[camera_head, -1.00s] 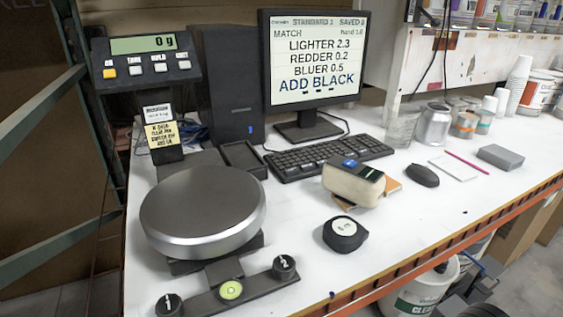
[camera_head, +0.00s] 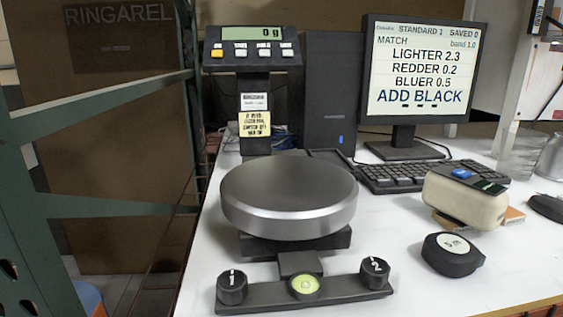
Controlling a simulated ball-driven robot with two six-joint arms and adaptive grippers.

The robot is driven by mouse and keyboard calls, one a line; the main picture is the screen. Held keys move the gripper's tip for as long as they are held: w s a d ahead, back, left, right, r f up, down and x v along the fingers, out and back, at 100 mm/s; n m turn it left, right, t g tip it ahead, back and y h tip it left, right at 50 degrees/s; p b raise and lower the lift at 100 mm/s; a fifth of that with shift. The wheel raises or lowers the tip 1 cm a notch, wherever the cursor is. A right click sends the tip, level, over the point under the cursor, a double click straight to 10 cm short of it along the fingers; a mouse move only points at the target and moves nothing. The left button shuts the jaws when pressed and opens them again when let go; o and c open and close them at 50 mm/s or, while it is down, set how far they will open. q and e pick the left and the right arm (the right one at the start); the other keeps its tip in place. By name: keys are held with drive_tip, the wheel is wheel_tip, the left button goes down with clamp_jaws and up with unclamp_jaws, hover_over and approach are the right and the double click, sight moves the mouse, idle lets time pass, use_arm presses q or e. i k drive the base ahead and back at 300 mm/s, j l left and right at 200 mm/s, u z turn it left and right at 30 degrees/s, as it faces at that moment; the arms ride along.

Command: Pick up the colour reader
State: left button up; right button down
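The colour reader is most likely the cream, rounded device (camera_head: 462,203) with a dark top, a blue button and a small green display, at the right in the head view. It rests tilted on or against an orange-brown block or pad (camera_head: 513,215) on the white bench. It stands in front of the black keyboard (camera_head: 400,175) and behind a round black tape-measure-like item (camera_head: 452,255). Nothing is touching it from above. Neither of my grippers shows in the head view.
A scale with a round metal pan (camera_head: 289,196) fills the middle of the bench, its display (camera_head: 252,33) reading 0 g. A monitor (camera_head: 420,70) shows "ADD BLACK". A green metal frame (camera_head: 100,100) stands left. Clear glass (camera_head: 520,155) is at the right. Some bench surface near the reader is bare.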

sight(480, 203)
drive_tip(key=i+l+z, duration=0.85)
drive_tip(key=k, duration=0.1)
